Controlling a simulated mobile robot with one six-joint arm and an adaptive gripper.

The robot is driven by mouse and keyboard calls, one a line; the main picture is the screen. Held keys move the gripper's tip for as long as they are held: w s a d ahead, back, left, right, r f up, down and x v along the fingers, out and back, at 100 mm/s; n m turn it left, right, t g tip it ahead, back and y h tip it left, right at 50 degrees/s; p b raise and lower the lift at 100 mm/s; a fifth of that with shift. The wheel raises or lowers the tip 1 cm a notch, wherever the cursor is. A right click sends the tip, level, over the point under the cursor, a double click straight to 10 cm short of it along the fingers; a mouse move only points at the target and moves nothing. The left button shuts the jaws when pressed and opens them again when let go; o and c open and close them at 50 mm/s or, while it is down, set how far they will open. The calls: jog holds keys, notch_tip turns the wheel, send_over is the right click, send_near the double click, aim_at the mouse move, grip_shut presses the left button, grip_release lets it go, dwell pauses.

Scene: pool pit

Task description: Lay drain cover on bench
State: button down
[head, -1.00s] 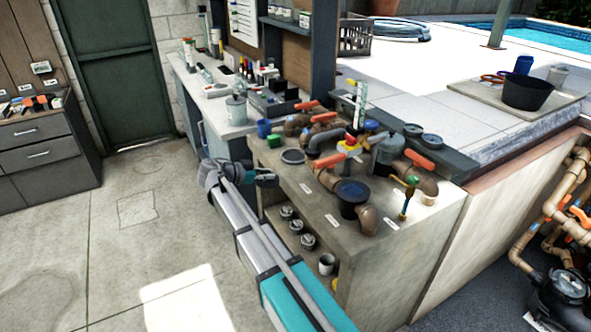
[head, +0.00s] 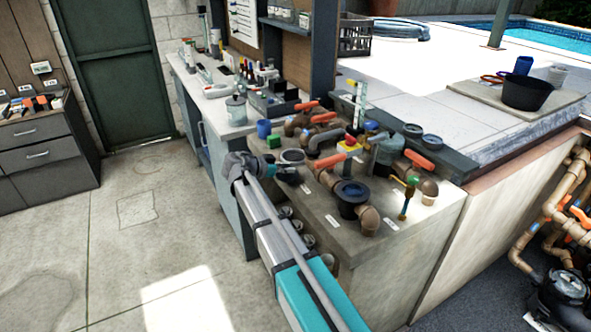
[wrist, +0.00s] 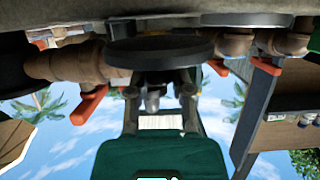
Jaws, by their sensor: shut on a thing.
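In the wrist view my gripper (wrist: 160,88) is shut on a dark round disc, the drain cover (wrist: 160,48). The cover lies roughly level and appears close to a grey concrete surface along the top of the picture. In the head view my gripper (head: 287,173) is at the left edge of the concrete bench (head: 340,240), beside a round grey-rimmed piece (head: 292,156). The cover is small and partly hidden by the gripper there. I cannot tell whether it touches the bench.
Brown pipes with orange handles (head: 420,160) and a dark round fitting (head: 353,197) crowd the bench. A blue cup (head: 264,129) and a lidded pot (head: 236,110) stand behind my gripper. Small pale labels lie on the bench's bare front strip.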

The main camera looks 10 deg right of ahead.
aim_at(296, 171)
jog(key=b+x, duration=0.1)
jog(key=x, duration=0.2)
jog(key=shift+d, duration=0.4)
jog(key=shift+f, duration=0.25)
jog(key=shift+a+f+b, duration=0.1)
jog(key=shift+b, duration=0.25)
jog(key=c, duration=0.5)
grip_release()
jog(key=shift+a+r, duration=0.1)
jog(key=shift+r, duration=0.1)
jog(key=shift+a+r+p, duration=0.15)
jog(key=shift+a+p, duration=0.15)
jog(key=shift+p, duration=0.05)
jog(key=p+v, duration=0.3)
jog(key=v, duration=0.8)
jog(key=shift+p, duration=0.35)
